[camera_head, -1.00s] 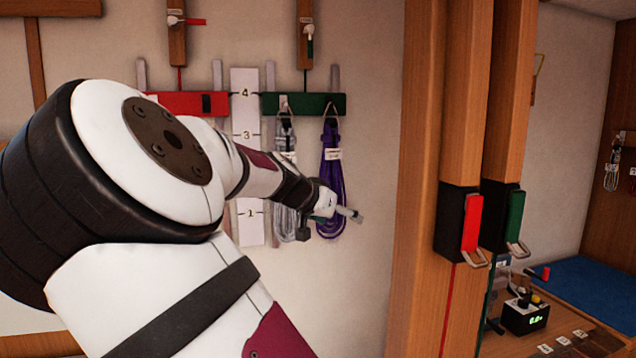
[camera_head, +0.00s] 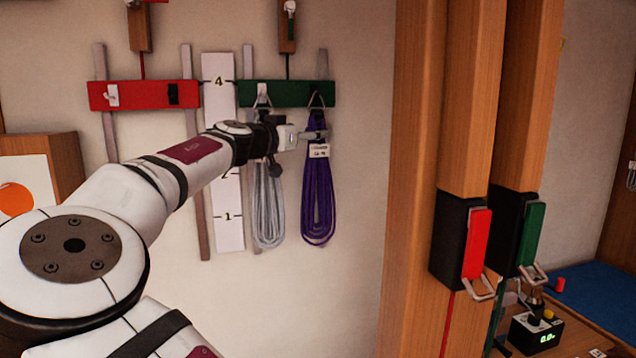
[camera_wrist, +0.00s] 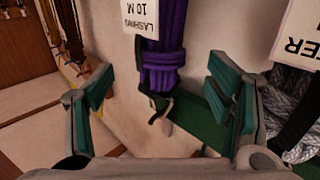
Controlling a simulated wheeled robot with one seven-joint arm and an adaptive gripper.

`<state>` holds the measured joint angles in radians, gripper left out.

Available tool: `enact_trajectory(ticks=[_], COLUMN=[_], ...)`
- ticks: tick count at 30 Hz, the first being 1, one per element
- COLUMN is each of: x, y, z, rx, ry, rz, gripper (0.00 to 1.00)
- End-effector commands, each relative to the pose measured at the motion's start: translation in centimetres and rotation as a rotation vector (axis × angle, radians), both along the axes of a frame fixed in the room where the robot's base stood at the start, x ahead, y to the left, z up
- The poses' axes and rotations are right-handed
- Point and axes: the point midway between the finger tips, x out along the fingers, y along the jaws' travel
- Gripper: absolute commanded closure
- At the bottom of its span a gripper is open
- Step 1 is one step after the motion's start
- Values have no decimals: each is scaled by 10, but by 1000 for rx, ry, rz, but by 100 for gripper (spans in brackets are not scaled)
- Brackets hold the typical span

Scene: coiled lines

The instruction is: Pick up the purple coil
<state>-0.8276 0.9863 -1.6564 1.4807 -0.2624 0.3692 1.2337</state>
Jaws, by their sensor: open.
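The purple coil (camera_head: 318,205) hangs from a hook under the green rail (camera_head: 290,94), with a white label near its top. My gripper (camera_head: 312,135) is at the upper part of the coil, just below the rail. In the wrist view my gripper (camera_wrist: 162,84) is open, its green-padded fingers spread. The wrapped neck of the purple coil (camera_wrist: 163,62) shows between the fingers' directions, with clear gaps on both sides. Its label (camera_wrist: 146,18) reads "LASHING 10 M". I cannot tell how deep the neck sits between the pads.
A grey coil (camera_head: 268,210) hangs close to the left of the purple one, partly behind my wrist. A red rail (camera_head: 145,95) and a numbered white board (camera_head: 228,210) are further left. A wooden post (camera_head: 418,180) stands to the right. Bare wall lies below the coils.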

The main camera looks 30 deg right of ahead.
Motion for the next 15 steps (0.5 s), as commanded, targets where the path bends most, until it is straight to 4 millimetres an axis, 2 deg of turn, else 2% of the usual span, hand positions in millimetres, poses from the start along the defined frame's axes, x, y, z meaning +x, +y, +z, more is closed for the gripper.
enact_trajectory(ticks=[7,15], x=[6,23], y=[-13,-42], z=[1,7], rx=[0,-1], ry=[0,2], rz=[-1,-2], gripper=[27,27])
